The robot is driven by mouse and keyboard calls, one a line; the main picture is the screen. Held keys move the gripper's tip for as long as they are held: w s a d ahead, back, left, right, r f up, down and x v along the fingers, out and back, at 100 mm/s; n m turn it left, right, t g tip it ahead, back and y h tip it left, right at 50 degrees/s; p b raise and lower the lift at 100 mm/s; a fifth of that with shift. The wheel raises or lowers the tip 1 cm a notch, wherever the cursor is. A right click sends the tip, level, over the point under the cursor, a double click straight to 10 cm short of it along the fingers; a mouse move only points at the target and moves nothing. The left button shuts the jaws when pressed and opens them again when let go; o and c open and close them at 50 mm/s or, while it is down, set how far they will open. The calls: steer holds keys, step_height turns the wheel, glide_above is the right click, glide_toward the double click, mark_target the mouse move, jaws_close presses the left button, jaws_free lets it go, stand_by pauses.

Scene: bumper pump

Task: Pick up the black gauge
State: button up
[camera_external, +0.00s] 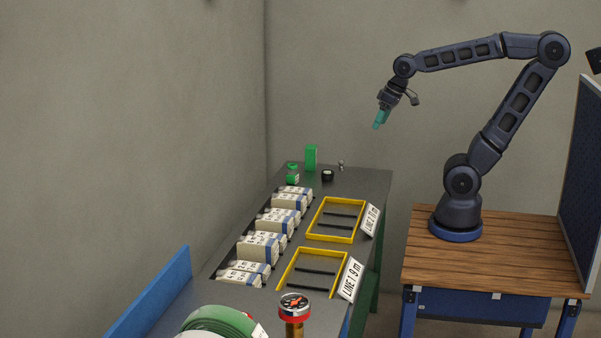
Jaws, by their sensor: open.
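A small, round black object (327,176), likely the black gauge, sits on the far end of the dark workbench (365,181). It is too small to read any dial. My gripper (378,120) has teal fingers and hangs in the air, pointing down, above and to the right of the bench's far end. It is open, with nothing seen in it, and well apart from the black object.
Near the black object stand a green box (311,157), a green-and-white roll (292,174) and a small metal part (341,166). Two yellow frames (312,237) (287,271) and several white cartons (259,247) lie nearer. A red-rimmed gauge (294,306) stands at the front.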

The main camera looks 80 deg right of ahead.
steer(key=w+d+f+m, duration=0.35)
steer(key=w+d, duration=0.35)
steer(key=w, duration=0.3)
steer(key=m+g+h, duration=0.3)
steer(key=m+h, duration=0.2)
steer(key=m, duration=0.5)
glide_toward(322, 171)
steer(key=shift+y, duration=0.3)
steer(key=x, duration=0.4)
steer(key=shift+s+d+f, duration=0.2)
steer(key=shift+s, duration=0.15)
steer(key=shift+w+x, duration=0.2)
steer(key=shift+x, duration=2.6)
steer(key=shift+c, duration=0.2)
steer(key=c, duration=1.1)
